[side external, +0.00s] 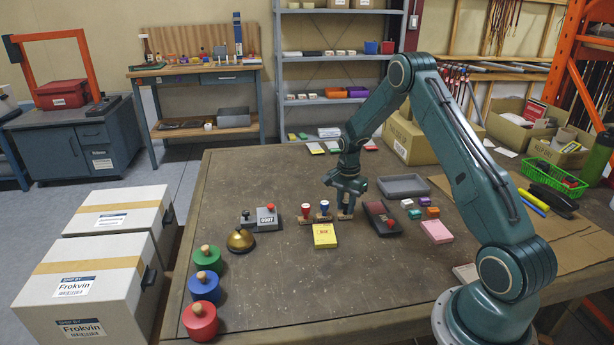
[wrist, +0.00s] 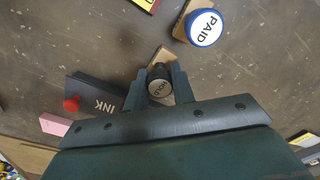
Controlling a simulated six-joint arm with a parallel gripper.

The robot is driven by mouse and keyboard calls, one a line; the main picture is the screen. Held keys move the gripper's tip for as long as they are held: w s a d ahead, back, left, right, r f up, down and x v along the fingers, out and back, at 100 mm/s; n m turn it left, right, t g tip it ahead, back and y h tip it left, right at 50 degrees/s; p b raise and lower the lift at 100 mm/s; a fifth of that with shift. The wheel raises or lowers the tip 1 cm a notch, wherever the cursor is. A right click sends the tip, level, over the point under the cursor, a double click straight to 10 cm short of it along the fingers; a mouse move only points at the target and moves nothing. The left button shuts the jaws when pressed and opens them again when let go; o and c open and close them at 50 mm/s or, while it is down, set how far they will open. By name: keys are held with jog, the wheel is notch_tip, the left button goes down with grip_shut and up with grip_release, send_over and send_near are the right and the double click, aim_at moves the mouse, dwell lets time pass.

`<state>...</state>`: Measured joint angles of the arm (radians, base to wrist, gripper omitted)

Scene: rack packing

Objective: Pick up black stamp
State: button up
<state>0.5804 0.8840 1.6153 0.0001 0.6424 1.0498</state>
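The fingers stand apart and look open; any contact with the handle is hard to see. In the side view my gripper (side external: 345,205) is at the right end of the stamp row and hides most of the black stamp there. A blue stamp (side external: 324,207) reading PAID in the wrist view (wrist: 204,26) and a red stamp (side external: 305,209) stand to its left.
A dark ink pad box (side external: 381,217) with a red knob lies close on the right. A yellow box (side external: 325,236) lies in front of the stamps. A grey tray (side external: 403,186) is behind right. A brass bell (side external: 241,240) stands at left. The front middle table is clear.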

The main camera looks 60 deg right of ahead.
aim_at(346, 201)
jog(key=shift+r, duration=0.1)
notch_tip(346, 201, up, 20)
dwell(1.0)
jog(key=o, duration=0.4)
jog(key=shift+c, duration=1.2)
jog(key=s+d+f, duration=0.7)
jog(key=d+f, duration=0.1)
jog(key=f, duration=0.4)
jog(key=shift+d, duration=0.35)
